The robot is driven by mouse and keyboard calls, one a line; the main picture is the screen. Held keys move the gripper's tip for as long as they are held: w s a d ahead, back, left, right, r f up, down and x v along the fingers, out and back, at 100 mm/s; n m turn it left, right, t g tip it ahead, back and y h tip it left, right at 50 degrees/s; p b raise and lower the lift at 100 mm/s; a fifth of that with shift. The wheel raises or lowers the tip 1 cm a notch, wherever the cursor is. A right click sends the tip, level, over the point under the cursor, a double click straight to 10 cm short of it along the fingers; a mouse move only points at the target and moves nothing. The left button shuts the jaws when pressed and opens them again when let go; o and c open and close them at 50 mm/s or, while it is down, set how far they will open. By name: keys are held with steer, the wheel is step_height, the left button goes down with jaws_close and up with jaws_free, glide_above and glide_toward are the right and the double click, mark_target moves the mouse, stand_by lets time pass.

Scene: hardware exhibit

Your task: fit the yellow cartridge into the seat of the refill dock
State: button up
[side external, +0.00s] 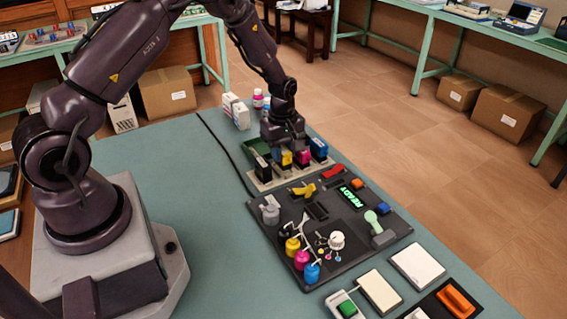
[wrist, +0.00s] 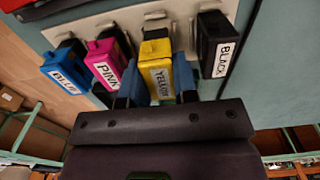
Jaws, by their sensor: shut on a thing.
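The yellow cartridge (wrist: 158,62), labelled YELLOW, stands in the row along a cream rack (wrist: 94,24) between the pink and black cartridges. My gripper (wrist: 160,88) is shut on it, one blue-grey finger on each side. In the side external view my gripper (side external: 286,148) reaches down from above onto the yellow cartridge (side external: 286,159), which is partly hidden. I cannot tell whether its lower end is clear of the rack. A dark board (side external: 376,244) in front of the rack carries a green READY display; which part is the dock's seat is unclear.
Pink (wrist: 108,58), blue (wrist: 66,66) and black (wrist: 215,45) cartridges stand close beside the held one. The board holds several small bottles, a white knob (side external: 337,240) and a pale green lever (side external: 373,220). The table's left part (side external: 205,200) is clear.

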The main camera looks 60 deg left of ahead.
mark_target(283, 149)
steer(key=shift+r, duration=2.3)
steer(key=shift+o, duration=0.9)
steer(key=shift+d, duration=0.1)
steer(key=shift+c, duration=0.8)
steer(key=d+r, duration=0.1)
steer(key=d, duration=1.5)
steer(key=shift+s+a+f, duration=0.1)
steer(key=shift+s+f, duration=0.05)
steer(key=shift+f, duration=1.3)
steer(key=shift+s+f, duration=0.1)
steer(key=shift+f, duration=1.35)
steer(key=shift+f, duration=0.65)
